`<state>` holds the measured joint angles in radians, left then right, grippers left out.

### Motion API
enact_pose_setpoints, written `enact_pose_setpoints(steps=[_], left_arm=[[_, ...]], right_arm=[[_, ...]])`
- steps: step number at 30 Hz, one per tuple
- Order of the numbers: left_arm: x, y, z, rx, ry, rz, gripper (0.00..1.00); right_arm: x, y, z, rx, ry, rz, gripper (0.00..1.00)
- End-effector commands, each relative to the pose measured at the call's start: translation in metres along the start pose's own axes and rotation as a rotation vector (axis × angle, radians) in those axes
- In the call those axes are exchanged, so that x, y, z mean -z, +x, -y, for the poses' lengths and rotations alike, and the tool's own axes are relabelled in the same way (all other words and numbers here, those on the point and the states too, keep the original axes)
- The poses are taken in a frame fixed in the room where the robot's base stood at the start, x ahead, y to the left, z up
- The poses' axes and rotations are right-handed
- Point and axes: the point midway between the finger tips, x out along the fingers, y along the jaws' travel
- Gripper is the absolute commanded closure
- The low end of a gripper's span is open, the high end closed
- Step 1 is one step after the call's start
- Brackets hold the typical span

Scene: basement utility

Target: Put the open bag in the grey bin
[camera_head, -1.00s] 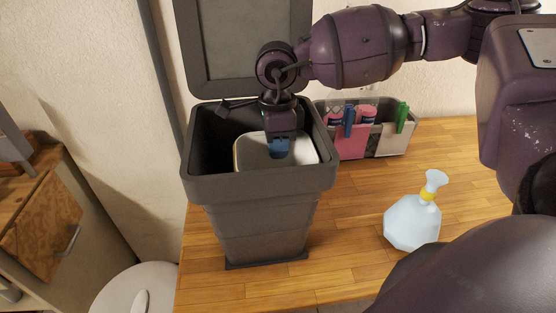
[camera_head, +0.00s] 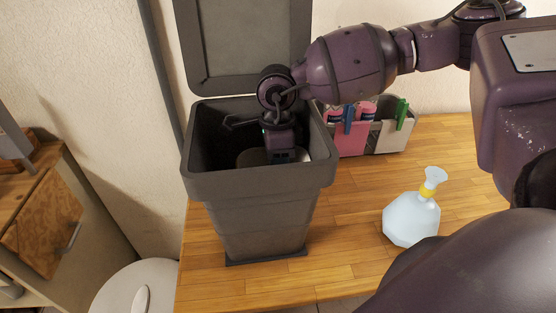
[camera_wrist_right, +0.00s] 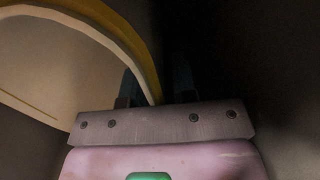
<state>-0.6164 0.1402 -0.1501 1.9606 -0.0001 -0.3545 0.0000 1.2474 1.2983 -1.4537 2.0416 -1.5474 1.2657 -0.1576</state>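The grey bin (camera_head: 262,190) stands upright on the wooden surface with its lid raised. My right gripper (camera_head: 282,157) points down inside its mouth. The open bag (camera_head: 250,157) is inside the bin below the gripper, mostly hidden by the bin's front wall. In the right wrist view, the cream bag (camera_wrist_right: 50,65) with its yellow rim fills the upper left. The dark fingers of the right gripper (camera_wrist_right: 156,85) look apart, with the rim's edge between them; contact is hard to make out. My left gripper is not in view.
A clear bottle (camera_head: 412,218) with a yellow collar stands right of the bin. Behind it is a caddy (camera_head: 392,140) with pink containers and clips. The raised lid (camera_head: 245,45) is behind the bin. A round white lid (camera_head: 135,290) is at lower left. Wood between bin and bottle is free.

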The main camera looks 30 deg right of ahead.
Motion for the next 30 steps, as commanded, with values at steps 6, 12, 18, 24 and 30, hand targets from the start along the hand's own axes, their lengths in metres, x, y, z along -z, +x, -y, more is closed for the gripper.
enact_pose_setpoints(steps=[6,12,18,24,30], left_arm=[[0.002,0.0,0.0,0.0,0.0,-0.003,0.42],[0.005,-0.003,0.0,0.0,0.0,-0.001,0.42],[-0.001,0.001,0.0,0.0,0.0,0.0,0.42],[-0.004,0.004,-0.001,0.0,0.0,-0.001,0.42],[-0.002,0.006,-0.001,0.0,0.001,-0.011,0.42]], right_arm=[[0.0,0.0,0.0,-0.001,0.0,-0.001,0.72],[0.0,-0.004,-0.001,-0.001,0.0,-0.001,0.72],[0.0,-0.033,0.0,0.003,0.0,0.003,0.72],[0.0,-0.073,0.0,0.002,0.001,0.002,0.72],[-0.001,-0.104,0.0,0.0,-0.001,0.001,0.72]])
